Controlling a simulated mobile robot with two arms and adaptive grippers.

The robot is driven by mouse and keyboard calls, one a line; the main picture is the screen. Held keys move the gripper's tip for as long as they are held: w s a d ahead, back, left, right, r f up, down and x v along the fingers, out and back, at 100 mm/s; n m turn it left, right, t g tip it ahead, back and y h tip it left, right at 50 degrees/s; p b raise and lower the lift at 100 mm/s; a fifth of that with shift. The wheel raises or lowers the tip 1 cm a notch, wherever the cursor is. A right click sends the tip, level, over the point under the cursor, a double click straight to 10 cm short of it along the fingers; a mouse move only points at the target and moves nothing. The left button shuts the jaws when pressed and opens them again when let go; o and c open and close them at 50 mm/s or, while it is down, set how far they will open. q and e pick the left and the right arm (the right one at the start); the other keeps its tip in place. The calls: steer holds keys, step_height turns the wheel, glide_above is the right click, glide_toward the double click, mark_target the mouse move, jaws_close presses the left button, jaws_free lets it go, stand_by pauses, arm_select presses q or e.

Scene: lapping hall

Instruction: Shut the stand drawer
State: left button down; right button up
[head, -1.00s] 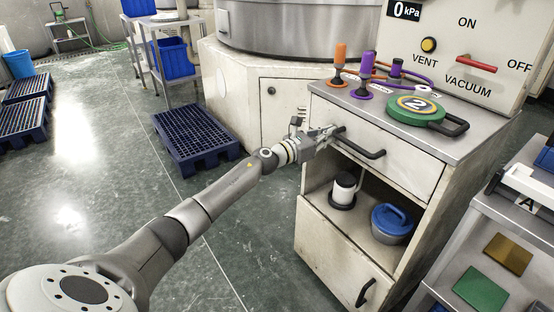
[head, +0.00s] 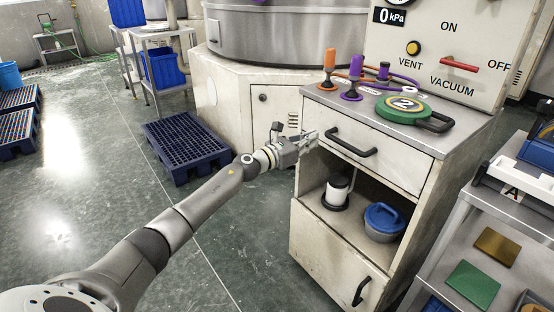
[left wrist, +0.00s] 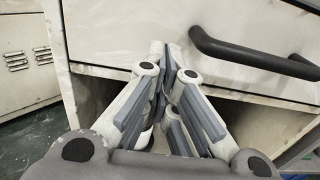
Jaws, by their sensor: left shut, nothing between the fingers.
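The stand drawer (head: 400,163) is the cream top drawer of the stand, with a black bar handle (head: 352,143). In the head view its front looks flush or nearly flush with the stand; a small gap cannot be ruled out. In the left wrist view the drawer front (left wrist: 130,28) fills the top, with the handle (left wrist: 255,55) at right. My left gripper (head: 313,138) is shut and empty, at the drawer front's left end, left of the handle. Its fingertips (left wrist: 168,60) are close to the lower part of the front; contact cannot be told. My right gripper is not in view.
Below the drawer an open shelf holds a white-and-black spool (head: 337,190) and a blue-lidded tub (head: 384,220). Orange and purple tools and a green disc (head: 403,108) stand on top. A cart (head: 450,225) is at right, a blue pallet (head: 185,140) at left.

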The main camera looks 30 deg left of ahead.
arm_select(q)
steer(key=v, duration=0.9)
steer(key=shift+s+a, duration=0.2)
steer(key=shift+s, duration=0.05)
